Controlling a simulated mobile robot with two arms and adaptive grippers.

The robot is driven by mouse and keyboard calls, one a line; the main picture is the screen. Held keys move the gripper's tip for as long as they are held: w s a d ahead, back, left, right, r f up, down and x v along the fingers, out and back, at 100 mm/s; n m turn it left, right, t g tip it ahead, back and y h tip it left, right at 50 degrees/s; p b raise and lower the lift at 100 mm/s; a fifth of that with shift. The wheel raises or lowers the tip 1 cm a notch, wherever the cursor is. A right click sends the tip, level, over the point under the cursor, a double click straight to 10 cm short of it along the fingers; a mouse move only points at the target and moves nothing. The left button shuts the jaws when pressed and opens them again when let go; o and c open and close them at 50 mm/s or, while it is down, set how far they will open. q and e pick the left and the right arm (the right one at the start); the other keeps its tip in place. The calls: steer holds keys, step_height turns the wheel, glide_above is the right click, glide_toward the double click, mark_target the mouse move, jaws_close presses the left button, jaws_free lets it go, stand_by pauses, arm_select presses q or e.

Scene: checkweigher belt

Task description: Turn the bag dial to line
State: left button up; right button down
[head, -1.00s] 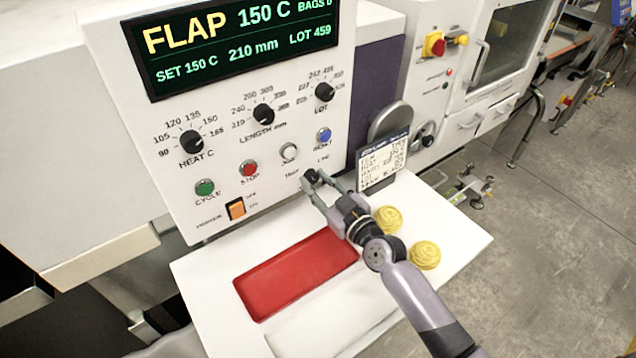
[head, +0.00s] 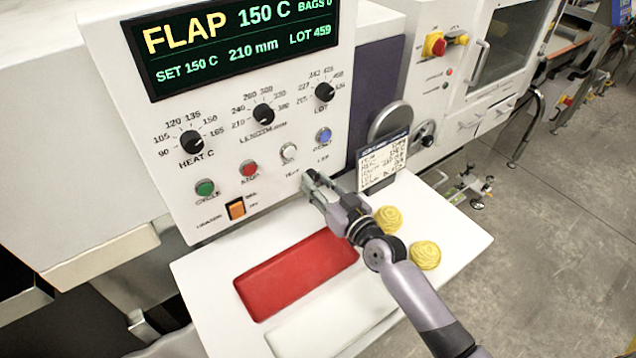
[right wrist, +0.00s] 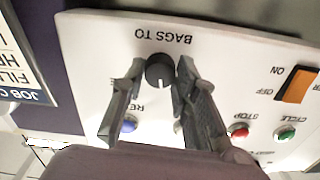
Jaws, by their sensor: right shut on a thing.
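The bag dial (right wrist: 160,70) is a round black knob under the lettering BAGS TO, which shows upside down in the right wrist view. A pale mark on its face points down in that view, towards the button row. My right gripper (right wrist: 159,79) is shut on the dial, one finger on each side. In the head view my right gripper (head: 311,180) is at the lower right of the panel and hides the dial. The fingers cover most of the dial's position labels. My left gripper is not in view.
Above the dial are a blue button (head: 323,135), a white button (head: 289,151), a red button (head: 249,168) and a green button (head: 205,187). An orange switch (head: 236,209) sits lower left.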

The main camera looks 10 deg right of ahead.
steer(key=shift+m, duration=4.2)
steer(key=c, duration=1.2)
jaws_free()
steer(key=shift+c, duration=0.2)
